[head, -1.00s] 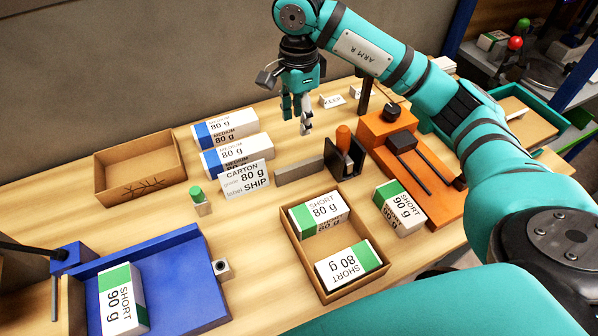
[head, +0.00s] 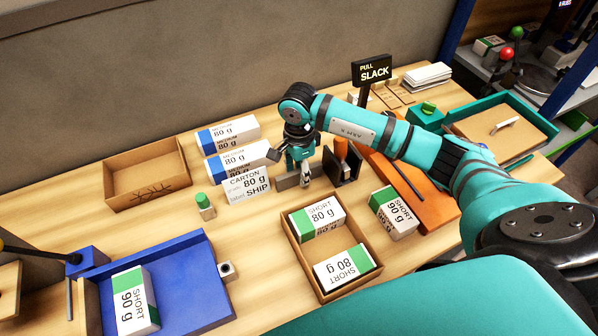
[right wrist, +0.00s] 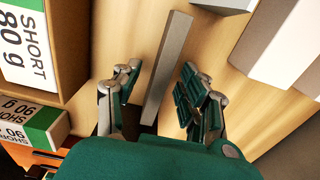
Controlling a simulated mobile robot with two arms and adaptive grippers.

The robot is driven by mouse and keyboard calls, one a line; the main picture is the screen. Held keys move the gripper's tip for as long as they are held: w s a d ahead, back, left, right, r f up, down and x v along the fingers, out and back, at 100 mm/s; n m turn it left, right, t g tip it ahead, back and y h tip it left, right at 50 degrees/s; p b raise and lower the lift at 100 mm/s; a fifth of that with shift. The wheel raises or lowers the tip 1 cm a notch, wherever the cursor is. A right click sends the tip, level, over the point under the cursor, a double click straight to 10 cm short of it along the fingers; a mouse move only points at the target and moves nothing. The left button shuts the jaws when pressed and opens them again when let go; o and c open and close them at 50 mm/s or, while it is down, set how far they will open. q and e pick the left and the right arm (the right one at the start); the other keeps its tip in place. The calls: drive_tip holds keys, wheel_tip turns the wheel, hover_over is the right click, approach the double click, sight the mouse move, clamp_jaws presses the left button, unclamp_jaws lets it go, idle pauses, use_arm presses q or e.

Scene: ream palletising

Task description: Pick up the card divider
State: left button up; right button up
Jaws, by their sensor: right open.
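The card divider, a thin grey strip standing on edge (head: 287,182), is on the wooden table between the carton sign and the black holder. My right gripper (head: 304,178) is over it and hides part of it in the head view. In the right wrist view the divider (right wrist: 167,68) runs lengthwise between the open fingers of my right gripper (right wrist: 158,95), with a gap showing on both sides. I cannot tell how far down the fingers reach along it. My left gripper is not in view.
A carton sign (head: 247,186) stands just left, with medium reams (head: 236,160) behind. A black holder with an orange handle (head: 342,165) is close on the right. An open carton with two short reams (head: 289,240) is in front. An empty carton (head: 146,178) stands left.

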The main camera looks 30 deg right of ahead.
drive_tip(key=shift+f, duration=0.2)
clamp_jaws()
drive_tip(key=shift+r, duration=0.1)
